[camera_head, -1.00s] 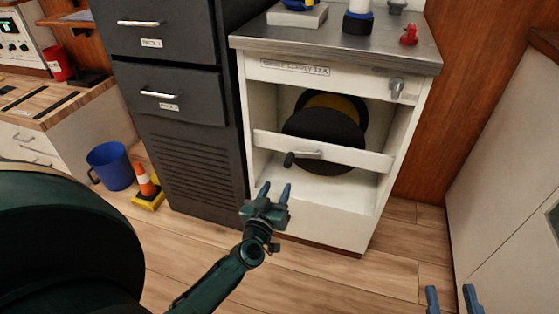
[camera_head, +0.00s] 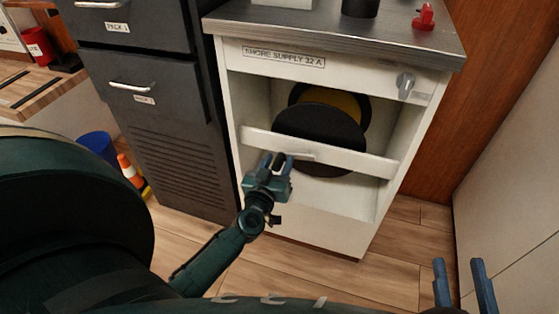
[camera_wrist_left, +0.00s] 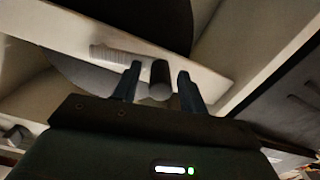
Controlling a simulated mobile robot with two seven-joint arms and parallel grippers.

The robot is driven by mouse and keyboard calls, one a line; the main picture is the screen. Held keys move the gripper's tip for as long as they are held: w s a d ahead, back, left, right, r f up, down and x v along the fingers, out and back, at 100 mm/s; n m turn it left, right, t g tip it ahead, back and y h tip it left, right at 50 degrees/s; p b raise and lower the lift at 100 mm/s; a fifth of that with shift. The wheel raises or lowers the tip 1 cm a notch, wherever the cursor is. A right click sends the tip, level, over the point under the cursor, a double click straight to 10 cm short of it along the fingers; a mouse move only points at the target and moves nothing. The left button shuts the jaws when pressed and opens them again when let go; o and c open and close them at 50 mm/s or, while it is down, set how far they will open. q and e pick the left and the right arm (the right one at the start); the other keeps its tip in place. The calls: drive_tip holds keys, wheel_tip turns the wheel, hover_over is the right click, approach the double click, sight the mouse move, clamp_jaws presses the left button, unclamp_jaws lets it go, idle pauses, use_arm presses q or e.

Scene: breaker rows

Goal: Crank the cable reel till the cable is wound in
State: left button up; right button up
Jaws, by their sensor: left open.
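The cable reel (camera_head: 318,132) has black discs and a yellow winding behind its front disc. It sits in the open bay of the white cabinet, partly behind a white crossbar (camera_head: 350,157). A pale crank arm (camera_head: 304,155) shows in front of the crossbar. Its dark knob (camera_wrist_left: 160,80) stands between the fingers of my left gripper (camera_wrist_left: 160,70) in the left wrist view. That gripper (camera_head: 277,160) is open, with its fingers on either side of the knob; contact cannot be told. In the head view it mostly hides the knob. My right gripper (camera_head: 462,268) is open and empty at the lower right.
The cabinet's grey switch (camera_head: 405,84) is at its upper right. A red object (camera_head: 424,17) stands on the metal top. A dark drawer unit (camera_head: 150,110) stands close at left, with a blue bucket (camera_head: 98,147) and cone (camera_head: 130,170) beyond. Floor at right is clear.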

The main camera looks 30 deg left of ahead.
use_arm(q)
drive_tip(key=shift+c, duration=0.4)
drive_tip(key=c, duration=0.7)
clamp_jaws()
